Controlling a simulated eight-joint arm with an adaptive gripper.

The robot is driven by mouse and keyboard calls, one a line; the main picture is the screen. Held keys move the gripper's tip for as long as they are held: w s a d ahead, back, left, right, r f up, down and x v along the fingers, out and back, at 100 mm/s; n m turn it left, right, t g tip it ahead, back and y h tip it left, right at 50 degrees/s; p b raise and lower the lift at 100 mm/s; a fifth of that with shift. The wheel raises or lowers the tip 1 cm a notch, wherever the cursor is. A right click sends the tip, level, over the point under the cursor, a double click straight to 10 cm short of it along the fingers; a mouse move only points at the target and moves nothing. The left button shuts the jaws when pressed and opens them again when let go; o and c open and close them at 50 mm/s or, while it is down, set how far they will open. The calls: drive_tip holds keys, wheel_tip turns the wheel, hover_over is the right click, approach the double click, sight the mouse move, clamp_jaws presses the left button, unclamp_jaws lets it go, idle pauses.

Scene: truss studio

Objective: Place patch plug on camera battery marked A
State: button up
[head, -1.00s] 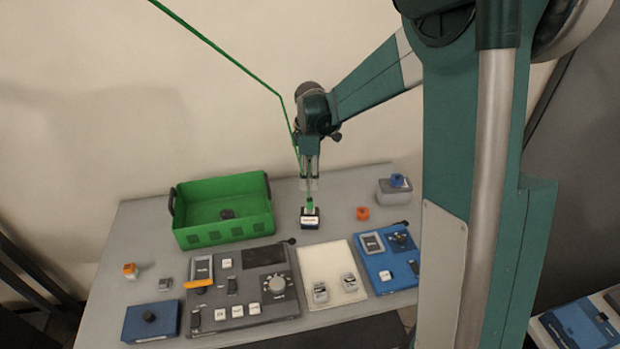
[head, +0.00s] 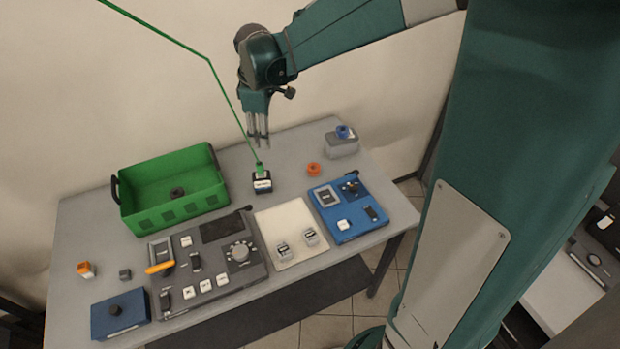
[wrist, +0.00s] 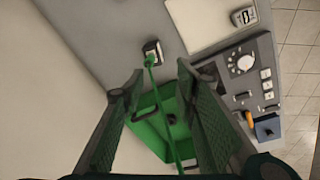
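The green patch plug (head: 259,168) stands upright on top of a small dark block with a white label, likely the camera battery (head: 263,186), on the grey table. Its marking is too small to read. In the wrist view, the plug (wrist: 150,61) and battery (wrist: 152,47) lie beyond my fingertips. A green cable runs from the plug up past my gripper. My gripper (head: 258,143) is above the plug, apart from it. In the wrist view, its fingers (wrist: 157,76) are spread wide with only the cable passing between them.
A green crate (head: 170,212) stands left of the battery. In front are a grey control panel (head: 215,290), a white mat (head: 283,215) with two small grey blocks, and a blue panel (head: 355,228).

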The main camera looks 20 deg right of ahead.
drive_tip(key=s+d+r+m+t, duration=0.1)
drive_tip(key=s+r+m, duration=0.25)
drive_tip(key=s, duration=0.35)
drive_tip(key=s+d+r+m+t, duration=0.1)
drive_tip(key=s+r+m+t, duration=0.1)
drive_tip(key=s+r, duration=0.35)
drive_tip(key=s+f+m+t, duration=0.2)
drive_tip(key=s+m, duration=0.4)
drive_tip(key=s, duration=0.9)
drive_tip(key=shift+s+d+t, duration=0.3)
drive_tip(key=shift+d, duration=0.1)
drive_tip(key=shift+f, duration=0.15)
wheel_tip(320, 180, down, 10)
drive_tip(key=b, duration=1)
drive_tip(key=shift+f, duration=0.2)
